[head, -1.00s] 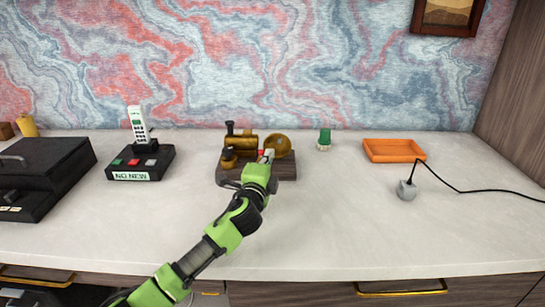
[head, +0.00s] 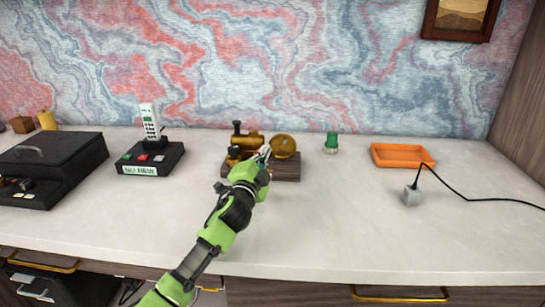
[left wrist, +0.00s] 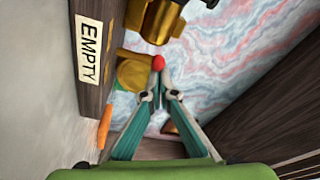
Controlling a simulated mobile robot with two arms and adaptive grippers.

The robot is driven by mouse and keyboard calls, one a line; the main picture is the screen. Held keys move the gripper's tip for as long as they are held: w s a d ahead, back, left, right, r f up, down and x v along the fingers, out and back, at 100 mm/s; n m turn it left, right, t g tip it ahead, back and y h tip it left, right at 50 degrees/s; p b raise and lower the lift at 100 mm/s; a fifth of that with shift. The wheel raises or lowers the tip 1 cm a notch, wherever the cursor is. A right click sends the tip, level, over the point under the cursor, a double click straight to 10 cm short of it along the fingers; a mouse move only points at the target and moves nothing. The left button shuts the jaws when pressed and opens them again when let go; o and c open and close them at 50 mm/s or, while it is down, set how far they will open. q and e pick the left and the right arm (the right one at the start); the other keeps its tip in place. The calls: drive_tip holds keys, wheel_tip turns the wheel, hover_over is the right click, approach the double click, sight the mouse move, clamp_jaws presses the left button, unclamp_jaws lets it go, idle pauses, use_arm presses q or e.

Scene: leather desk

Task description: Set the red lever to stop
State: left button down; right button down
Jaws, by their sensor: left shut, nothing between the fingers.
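A brass model engine with a round wheel (head: 284,146) sits on a dark wooden base (head: 288,172) at the back middle of the desk. My left gripper (head: 264,153) is shut and empty in front of the engine, just left of the wheel. In the left wrist view a red ball knob (left wrist: 158,63), the lever's end, shows just beyond the closed fingertips (left wrist: 160,80). I cannot tell whether they touch it. An EMPTY label (left wrist: 89,48) is on the base's side. The lever's shaft is mostly hidden, and I see no stop mark. My right gripper is out of view.
A phone on a black stand (head: 150,158) is left of the engine. A black case (head: 50,165) stands at far left. A green cactus (head: 331,142), an orange tray (head: 402,156) and a grey corded block (head: 411,195) are right. The front desk is clear.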

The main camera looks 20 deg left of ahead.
use_arm(q)
drive_tip(key=shift+s+a+r, duration=0.1)
drive_tip(key=shift+a, duration=0.3)
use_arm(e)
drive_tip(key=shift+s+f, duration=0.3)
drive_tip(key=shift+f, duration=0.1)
use_arm(q)
drive_tip(key=shift+d, duration=0.1)
drive_tip(key=s, duration=0.8)
drive_tip(key=s+d+f, duration=0.1)
drive_tip(key=s, duration=0.3)
drive_tip(key=shift+d, duration=0.1)
drive_tip(key=shift+w, duration=0.1)
